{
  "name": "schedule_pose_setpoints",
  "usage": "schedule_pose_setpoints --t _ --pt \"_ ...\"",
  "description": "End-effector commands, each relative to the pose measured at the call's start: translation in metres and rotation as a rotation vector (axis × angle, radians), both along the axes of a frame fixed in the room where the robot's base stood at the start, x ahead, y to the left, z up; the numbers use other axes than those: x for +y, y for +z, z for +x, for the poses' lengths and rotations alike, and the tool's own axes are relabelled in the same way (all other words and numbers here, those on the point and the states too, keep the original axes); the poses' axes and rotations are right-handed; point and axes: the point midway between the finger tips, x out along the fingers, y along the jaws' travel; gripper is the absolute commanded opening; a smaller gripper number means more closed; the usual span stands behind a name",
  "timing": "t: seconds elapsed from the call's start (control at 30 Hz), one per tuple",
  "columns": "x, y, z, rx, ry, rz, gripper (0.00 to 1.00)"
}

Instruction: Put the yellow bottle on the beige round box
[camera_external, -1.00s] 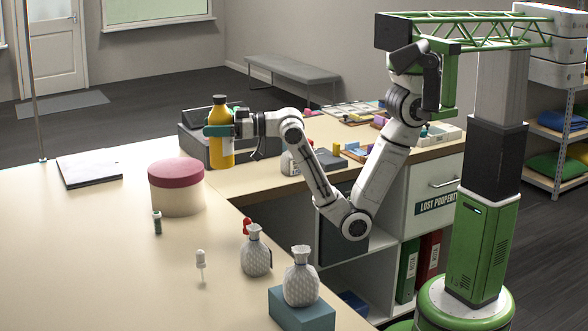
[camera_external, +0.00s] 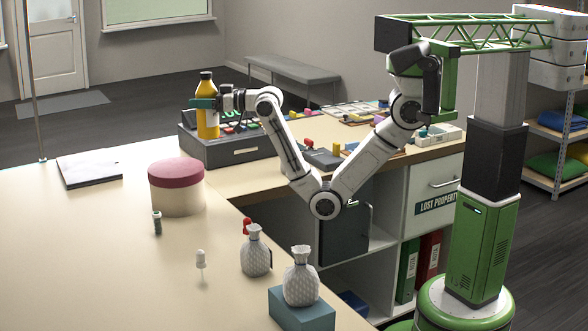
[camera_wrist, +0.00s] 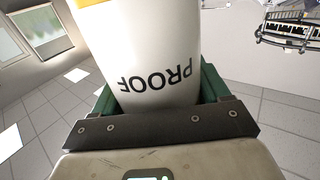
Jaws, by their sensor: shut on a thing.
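The yellow bottle (camera_external: 208,122) with a dark cap is upright in my gripper (camera_external: 203,104) in the external view. My gripper is shut around its upper part, and it appears in front of the dark cash-register-like box. In the wrist view the bottle's white label (camera_wrist: 150,50) with the word PROOF fills the middle between the green fingers (camera_wrist: 160,100). The beige round box (camera_external: 176,198) with a dusky red lid stands on the counter, lower and to the left of the bottle. Its lid is clear.
The dark box with a drawer (camera_external: 240,150) stands behind the round box. A small dark bottle (camera_external: 157,222), a white dropper (camera_external: 201,259), two patterned white bottles (camera_external: 256,252) and a clipboard (camera_external: 90,170) are on the counter. The counter's left part is free.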

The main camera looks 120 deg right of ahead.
Motion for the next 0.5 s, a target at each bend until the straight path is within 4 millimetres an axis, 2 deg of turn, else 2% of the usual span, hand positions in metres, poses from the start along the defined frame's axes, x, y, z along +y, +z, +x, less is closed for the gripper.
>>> schedule_pose_setpoints --t 0.1,0.2,0.4,0.5 --pt "-0.012 -0.009 0.023 -0.001 0.001 -0.001 0.17" --pt "-0.018 -0.028 0.035 0.001 0.001 0.001 0.17" --pt "-0.028 -0.053 0.055 -0.002 0.001 -0.003 0.17" --pt "-0.031 -0.059 0.059 -0.003 0.001 -0.004 0.17"
